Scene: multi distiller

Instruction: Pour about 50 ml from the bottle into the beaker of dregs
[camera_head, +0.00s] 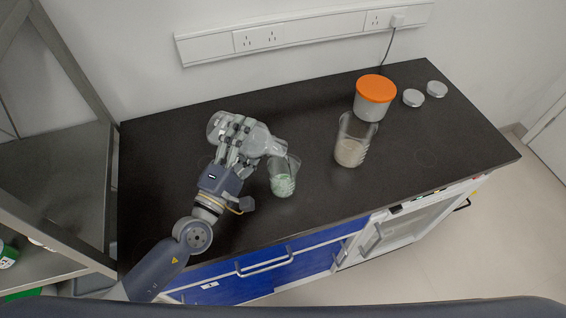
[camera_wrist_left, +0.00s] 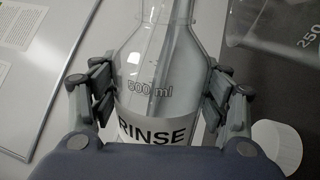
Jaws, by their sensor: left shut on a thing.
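My left gripper (camera_head: 236,140) is shut on a clear bottle (camera_head: 258,141), which lies tilted well over with its neck to the right. In the left wrist view the bottle (camera_wrist_left: 160,75) is marked "500 ml" and "RINSE", between the fingers of the gripper (camera_wrist_left: 162,90). Its mouth is at or just above the rim of a small beaker (camera_head: 283,178) with green liquid low inside. I cannot tell whether liquid is flowing. A larger beaker (camera_head: 353,145) with cloudy beige liquid stands to the right. The right gripper is not in view.
A pot with an orange lid (camera_head: 376,89) stands behind the larger beaker. Two grey round lids (camera_head: 413,97) (camera_head: 437,88) lie at the back right. The right and front of the dark worktop (camera_head: 430,150) are clear. A shelf rack (camera_head: 60,170) stands at the left.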

